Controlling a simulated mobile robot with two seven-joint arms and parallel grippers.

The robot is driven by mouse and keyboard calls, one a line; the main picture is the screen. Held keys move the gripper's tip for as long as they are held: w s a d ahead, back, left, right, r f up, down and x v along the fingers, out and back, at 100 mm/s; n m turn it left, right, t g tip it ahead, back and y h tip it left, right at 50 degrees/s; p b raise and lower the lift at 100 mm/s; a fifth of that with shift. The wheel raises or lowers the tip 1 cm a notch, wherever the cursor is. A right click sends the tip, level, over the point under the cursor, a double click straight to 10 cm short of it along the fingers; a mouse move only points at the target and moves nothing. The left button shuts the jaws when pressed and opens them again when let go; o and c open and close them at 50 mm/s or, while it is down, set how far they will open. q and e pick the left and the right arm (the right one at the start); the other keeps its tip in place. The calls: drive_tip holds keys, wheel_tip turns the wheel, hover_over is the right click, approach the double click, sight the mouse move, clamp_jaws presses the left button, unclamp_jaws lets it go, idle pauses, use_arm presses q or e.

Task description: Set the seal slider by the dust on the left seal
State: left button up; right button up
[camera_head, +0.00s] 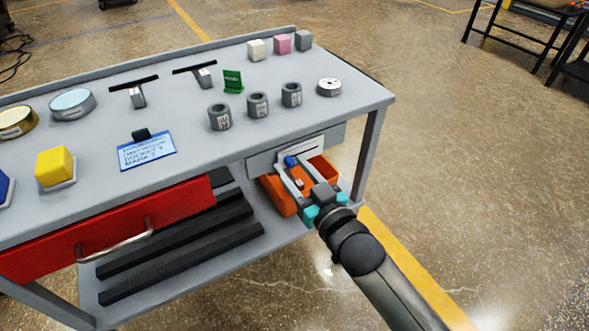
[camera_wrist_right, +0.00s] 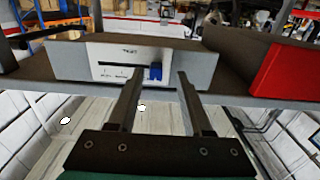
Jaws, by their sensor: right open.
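The slider's blue knob (camera_head: 290,161) sits on a grey front panel (camera_head: 262,165) under the bench's right edge. In the right wrist view the knob (camera_wrist_right: 156,72) stands at a dark slot in a white plate (camera_wrist_right: 118,62), near the slot's end. My right gripper (camera_head: 293,171) is open, its fingertips on either side of the knob; contact cannot be told. Two round pieces lie at the bench's left: one gold-rimmed (camera_head: 16,122), one with a pale blue top (camera_head: 72,104). Which is the left seal, and any dust, I cannot make out. My left gripper is out of view.
An orange bin (camera_head: 275,196) is below my right gripper. A red drawer (camera_head: 105,232) is left of it. The grey bench top (camera_head: 300,125) carries a written card (camera_head: 147,151), a yellow block (camera_head: 55,166), three grey cylinders and small cubes. Open floor lies right of the bench.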

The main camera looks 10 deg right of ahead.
drive_tip(key=shift+s+d, duration=0.1)
drive_tip(key=shift+s, duration=0.15)
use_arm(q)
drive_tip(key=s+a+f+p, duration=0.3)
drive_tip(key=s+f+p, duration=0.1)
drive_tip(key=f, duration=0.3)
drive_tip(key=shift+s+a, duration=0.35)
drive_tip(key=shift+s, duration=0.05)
use_arm(e)
drive_tip(key=v, duration=1.4)
drive_tip(key=shift+s, duration=0.35)
drive_tip(key=shift+d, duration=0.1)
